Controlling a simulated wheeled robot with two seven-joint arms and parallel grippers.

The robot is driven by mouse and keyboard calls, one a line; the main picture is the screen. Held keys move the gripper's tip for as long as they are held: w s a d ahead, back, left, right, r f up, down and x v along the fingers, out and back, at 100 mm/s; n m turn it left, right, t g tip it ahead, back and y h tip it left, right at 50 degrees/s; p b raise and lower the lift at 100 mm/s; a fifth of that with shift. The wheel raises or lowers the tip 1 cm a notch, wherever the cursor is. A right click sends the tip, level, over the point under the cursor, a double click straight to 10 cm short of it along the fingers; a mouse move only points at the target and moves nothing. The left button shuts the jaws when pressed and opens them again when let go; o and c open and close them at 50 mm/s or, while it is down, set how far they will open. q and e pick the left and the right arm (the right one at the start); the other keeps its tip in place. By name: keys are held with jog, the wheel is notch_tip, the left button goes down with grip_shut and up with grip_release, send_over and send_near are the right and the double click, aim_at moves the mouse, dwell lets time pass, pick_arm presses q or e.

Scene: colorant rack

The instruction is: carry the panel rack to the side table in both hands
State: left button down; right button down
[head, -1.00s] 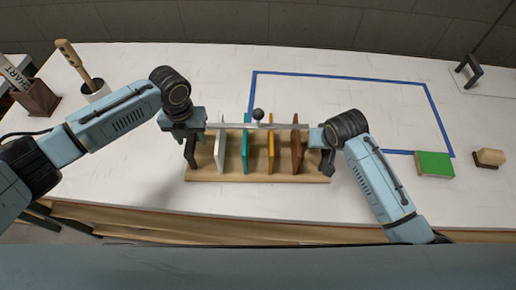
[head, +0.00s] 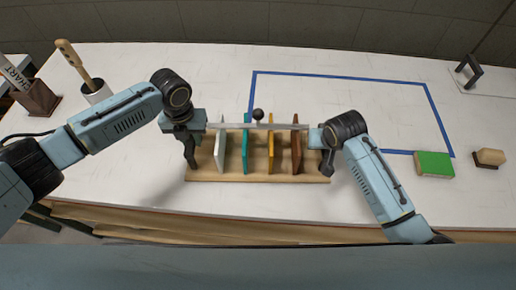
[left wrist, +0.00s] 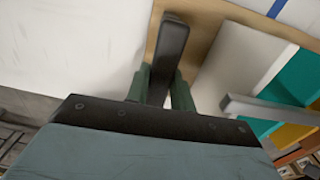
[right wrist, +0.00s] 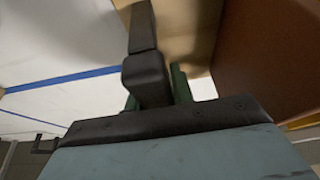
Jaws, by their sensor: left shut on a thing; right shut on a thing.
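The panel rack (head: 258,178) has a wooden base with white, teal, yellow and brown panels standing in it, and a pale bar with a dark knob across the top. It is at the front of the white table. My left gripper (head: 190,150) is shut on the rack's dark left handle, which also shows in the left wrist view (left wrist: 168,60). My right gripper (head: 326,150) is shut on the dark right handle, seen in the right wrist view (right wrist: 146,65). The fingertips are partly hidden. I cannot tell whether the base touches the table. No side table is clearly identifiable.
A blue tape outline (head: 340,77) lies on the table behind the rack. A green block (head: 434,164) and a wooden-topped block (head: 489,157) lie at the right. A cup with a brush (head: 96,92) and a brown box (head: 38,99) stand at the left. The table's front edge is close.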

pick_arm(q)
jog(key=shift+r, duration=0.2)
pick_arm(e)
jog(key=shift+w+r, duration=0.1)
jog(key=shift+r, duration=0.05)
